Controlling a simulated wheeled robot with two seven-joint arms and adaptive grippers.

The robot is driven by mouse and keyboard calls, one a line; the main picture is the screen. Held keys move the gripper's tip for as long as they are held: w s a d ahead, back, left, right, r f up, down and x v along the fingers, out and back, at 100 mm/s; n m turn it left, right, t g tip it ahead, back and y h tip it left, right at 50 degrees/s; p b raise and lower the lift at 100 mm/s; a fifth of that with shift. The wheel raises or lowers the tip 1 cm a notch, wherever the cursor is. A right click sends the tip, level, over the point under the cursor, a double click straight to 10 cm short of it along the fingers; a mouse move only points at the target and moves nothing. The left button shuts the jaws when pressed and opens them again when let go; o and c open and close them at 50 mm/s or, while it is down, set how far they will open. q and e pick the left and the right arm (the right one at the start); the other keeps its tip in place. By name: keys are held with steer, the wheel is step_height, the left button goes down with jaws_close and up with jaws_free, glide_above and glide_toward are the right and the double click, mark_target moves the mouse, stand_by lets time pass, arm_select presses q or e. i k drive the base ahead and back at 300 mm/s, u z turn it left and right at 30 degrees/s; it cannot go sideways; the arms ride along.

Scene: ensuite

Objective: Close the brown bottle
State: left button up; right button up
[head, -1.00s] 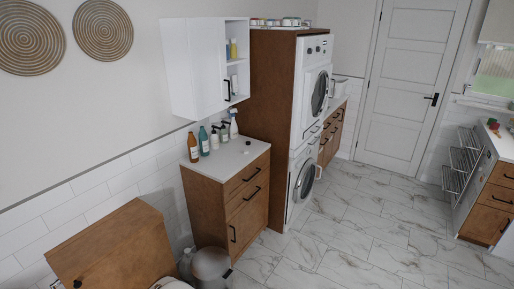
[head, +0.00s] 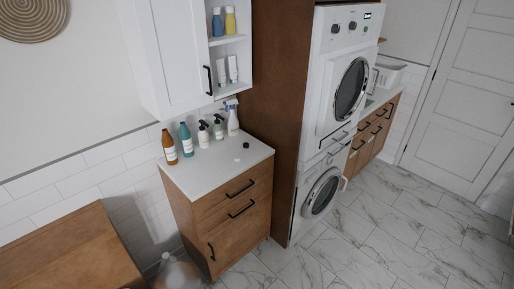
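The brown bottle (head: 170,148) stands upright at the left end of the white top (head: 205,182) of a wooden cabinet, near the wall. Its top shows a pale spot; I cannot tell from here whether a cap is on it. Two small caps lie on the white top right of the bottles: a dark one (head: 246,145) and a pale one (head: 237,159) that is hard to make out. A teal bottle (head: 186,140) stands just right of the brown one. Neither of my grippers is in view.
Two pump bottles (head: 203,134) and a white spray bottle (head: 232,118) stand along the back of the top. A white wall cabinet (head: 165,60) hangs above. A washer and dryer stack (head: 340,90) stands right. A wooden surface (head: 70,255) is front left. Marble floor (head: 370,235) is clear.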

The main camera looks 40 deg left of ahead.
mark_target(167, 141)
steer(key=i, duration=0.35)
steer(key=u, duration=2.7)
steer(key=i, duration=0.5)
steer(key=u, duration=0.05)
